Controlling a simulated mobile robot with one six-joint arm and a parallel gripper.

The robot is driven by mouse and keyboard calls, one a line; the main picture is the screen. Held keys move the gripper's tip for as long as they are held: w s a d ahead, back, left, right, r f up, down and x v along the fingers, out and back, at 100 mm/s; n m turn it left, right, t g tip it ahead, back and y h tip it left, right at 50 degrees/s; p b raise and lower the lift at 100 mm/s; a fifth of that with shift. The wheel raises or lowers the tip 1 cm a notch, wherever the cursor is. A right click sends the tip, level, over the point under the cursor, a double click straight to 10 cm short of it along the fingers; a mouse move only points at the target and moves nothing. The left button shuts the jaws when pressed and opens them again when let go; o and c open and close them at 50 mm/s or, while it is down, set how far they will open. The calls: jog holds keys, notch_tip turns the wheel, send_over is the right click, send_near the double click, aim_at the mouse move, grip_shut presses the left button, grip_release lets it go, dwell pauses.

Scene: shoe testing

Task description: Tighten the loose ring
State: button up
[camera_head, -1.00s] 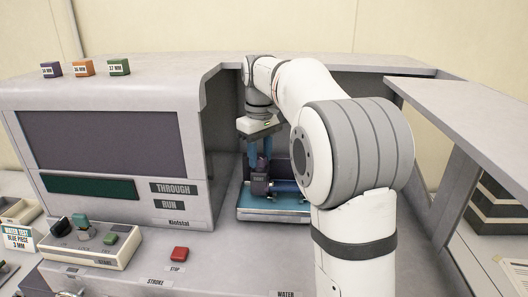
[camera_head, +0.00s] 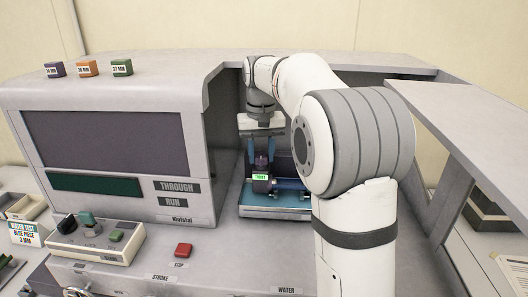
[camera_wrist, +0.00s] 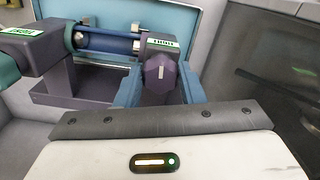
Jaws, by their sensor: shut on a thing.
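A purple faceted ring (camera_wrist: 160,72) with a pale mark sits at the right end of the fixture's blue bar (camera_wrist: 108,42) in the wrist view. My gripper (camera_wrist: 161,88) is shut on it, one blue finger on each side. A green label, which seems to read TIGHT, shows just above the ring. In the head view my gripper (camera_head: 261,158) points down onto the purple ring (camera_head: 261,168) inside the machine's bay, and the green label shows just below it. The ring is partly hidden by the fingers. A second purple holder (camera_wrist: 38,55) at the left also carries a green label.
The fixture stands on a blue tray (camera_head: 275,212) in the bay. The machine's panel wall (camera_head: 105,140) is close on the left. A control box (camera_head: 95,240) and a red stop button (camera_head: 183,250) are in front. Three small labelled blocks (camera_head: 88,68) stand on top.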

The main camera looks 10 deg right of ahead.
aim_at(261, 155)
jog(key=shift+w+r, duration=0.1)
jog(key=shift+r, duration=0.15)
jog(key=o, duration=1)
jog(key=shift+f, duration=0.2)
jog(key=shift+r, duration=0.3)
notch_tip(261, 155, up, 7)
jog(key=shift+r, duration=0.15)
